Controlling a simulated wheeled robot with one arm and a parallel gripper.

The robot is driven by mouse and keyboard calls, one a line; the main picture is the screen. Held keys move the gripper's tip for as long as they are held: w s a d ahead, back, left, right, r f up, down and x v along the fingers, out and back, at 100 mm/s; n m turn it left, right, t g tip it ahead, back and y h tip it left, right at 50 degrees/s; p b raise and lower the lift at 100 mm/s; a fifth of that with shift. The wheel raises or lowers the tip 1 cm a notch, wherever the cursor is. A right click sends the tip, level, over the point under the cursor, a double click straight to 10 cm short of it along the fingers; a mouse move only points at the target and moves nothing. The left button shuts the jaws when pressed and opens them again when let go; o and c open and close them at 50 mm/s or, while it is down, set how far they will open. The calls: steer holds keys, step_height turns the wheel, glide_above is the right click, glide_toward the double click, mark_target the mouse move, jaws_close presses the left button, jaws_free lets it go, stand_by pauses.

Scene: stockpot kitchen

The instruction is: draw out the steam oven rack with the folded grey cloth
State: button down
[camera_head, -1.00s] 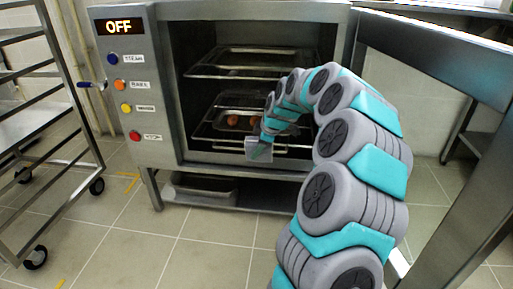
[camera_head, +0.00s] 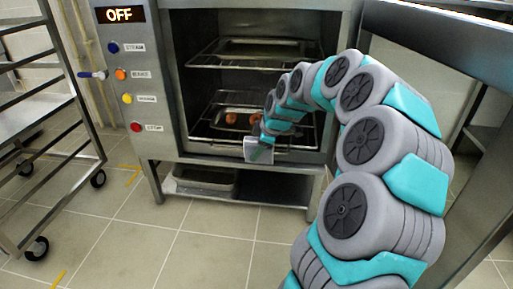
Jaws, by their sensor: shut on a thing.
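The steam oven (camera_head: 168,115) stands ahead with its chamber open and its display reading OFF. Its lower rack (camera_head: 205,141) holds a tray (camera_head: 222,118) with a few round brown items. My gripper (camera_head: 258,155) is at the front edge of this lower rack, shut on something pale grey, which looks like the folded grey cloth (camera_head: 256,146). The fingertips and the exact grip on the rack's front bar are too small to make out. My arm hides the right part of the rack.
An upper rack (camera_head: 200,64) with a tray sits above. A shelf below the oven holds a metal pan (camera_head: 205,181). A wheeled trolley (camera_head: 40,170) stands at left. The open oven door (camera_head: 460,40) is at right. The floor (camera_head: 200,240) in front is clear.

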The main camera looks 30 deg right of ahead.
steer(key=shift+s+a, duration=0.55)
steer(key=shift+s, duration=0.3)
steer(key=shift+s+a, duration=0.55)
steer(key=shift+s, duration=0.25)
steer(key=shift+s+a, duration=0.55)
steer(key=shift+s, duration=0.3)
steer(key=s+a, duration=0.3)
steer(key=s, duration=0.2)
steer(key=shift+a, duration=0.2)
steer(key=shift+s+a, duration=0.1)
steer(key=shift+s+a, duration=0.55)
steer(key=shift+s, duration=0.25)
steer(key=shift+s+a, duration=0.5)
steer(key=shift+s, duration=0.3)
steer(key=shift+s+a, duration=0.55)
steer(key=shift+s, duration=0.25)
steer(key=shift+s+a+r, duration=0.1)
steer(key=shift+r, duration=1)
stand_by(1.2)
